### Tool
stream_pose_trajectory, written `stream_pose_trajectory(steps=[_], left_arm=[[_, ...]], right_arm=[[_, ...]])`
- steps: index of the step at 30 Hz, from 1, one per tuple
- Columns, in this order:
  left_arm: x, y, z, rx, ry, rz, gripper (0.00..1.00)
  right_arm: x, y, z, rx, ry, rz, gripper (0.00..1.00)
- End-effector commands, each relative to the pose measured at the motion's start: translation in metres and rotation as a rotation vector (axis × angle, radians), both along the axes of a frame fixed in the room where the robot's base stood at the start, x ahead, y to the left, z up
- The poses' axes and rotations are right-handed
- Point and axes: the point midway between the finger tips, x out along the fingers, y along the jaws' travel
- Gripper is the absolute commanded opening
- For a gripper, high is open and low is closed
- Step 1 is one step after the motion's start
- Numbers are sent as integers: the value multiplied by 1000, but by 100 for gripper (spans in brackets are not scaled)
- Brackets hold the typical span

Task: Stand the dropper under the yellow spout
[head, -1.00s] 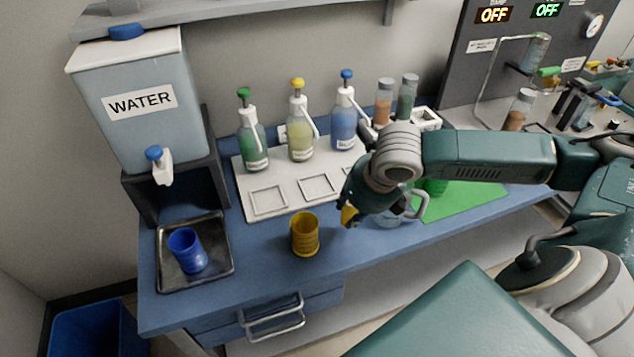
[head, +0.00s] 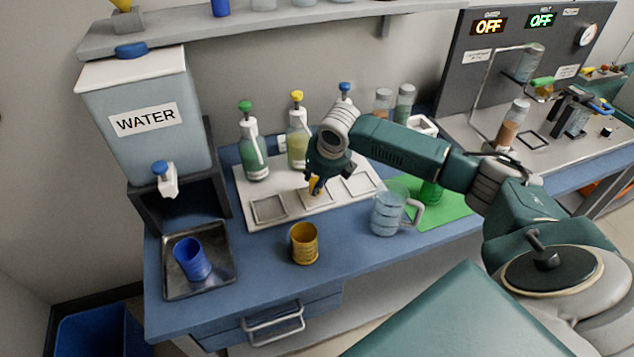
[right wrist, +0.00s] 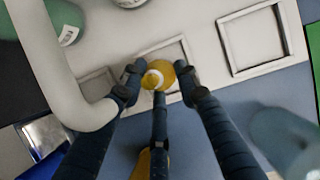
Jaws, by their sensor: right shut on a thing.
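My right gripper (head: 316,188) is shut on the yellow dropper (right wrist: 160,75), which shows between its fingers in the right wrist view. The dropper's pale round end faces the camera. It is over the middle square of the white tray (head: 243,187), in front of the yellow-topped bottle (head: 298,148). Whether the dropper touches the tray, I cannot tell. My arm hides part of that bottle and most of the blue-topped bottle (head: 345,88). A pale curved tube (right wrist: 55,70) passes close to the left finger in the right wrist view. My left gripper is not in view.
The green-topped bottle (head: 252,150) stands left of the yellow-topped one. A yellow cup (head: 304,244) stands on the blue bench in front of the tray. A clear mug (head: 386,214) is to its right. A blue cup (head: 192,259) sits on a dark tray at left.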

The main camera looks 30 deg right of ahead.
Motion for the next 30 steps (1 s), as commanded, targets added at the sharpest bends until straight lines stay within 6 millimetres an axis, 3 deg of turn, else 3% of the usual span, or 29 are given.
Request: stream_pose_trajectory(steps=[3, 8, 9, 12, 23, 30], left_arm=[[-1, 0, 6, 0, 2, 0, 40], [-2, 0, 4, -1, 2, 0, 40], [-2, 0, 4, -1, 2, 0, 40], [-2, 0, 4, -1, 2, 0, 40], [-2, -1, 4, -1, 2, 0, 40], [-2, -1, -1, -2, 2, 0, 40]], right_arm=[[-1, 0, -13, -2, 2, -1, 15], [0, 0, -15, -1, 0, 0, 15], [0, 0, -15, -1, 0, 0, 33], [-1, 0, -15, -1, 0, 0, 51], [-2, 0, -9, -1, -2, 0, 51], [-17, 1, 29, -2, -5, 1, 51]])
